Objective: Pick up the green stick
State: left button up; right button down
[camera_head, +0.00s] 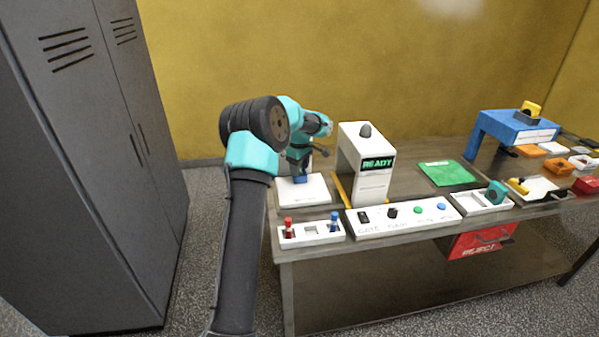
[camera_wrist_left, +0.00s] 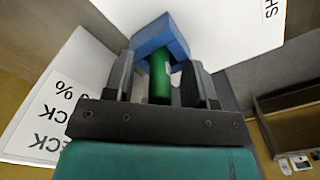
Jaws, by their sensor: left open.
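The green stick (camera_wrist_left: 160,80) shows in the left wrist view, its top end against a blue bracket (camera_wrist_left: 158,36). My left gripper (camera_wrist_left: 162,72) is open, with one dark finger on each side of the stick. I see a narrow gap beside the stick on the right, so the fingers are not closed on it. In the head view my left gripper (camera_head: 299,163) points down over a white base plate (camera_head: 316,190) that carries the blue bracket (camera_head: 300,179). The green stick is hidden there. My right gripper is not in view.
A white machine with a READY screen (camera_head: 364,162) stands just right of the base plate. In front are a white tray (camera_head: 310,239) with red and blue pegs and a button panel (camera_head: 403,215). A green mat (camera_head: 446,173) and blue stand (camera_head: 515,130) lie further right.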

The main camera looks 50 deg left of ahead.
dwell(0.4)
pick_arm(q)
grip_shut()
jog(key=shift+r, duration=0.15)
notch_tip(320, 180, up, 10)
jog(key=shift+f, duration=0.1)
dwell(0.7)
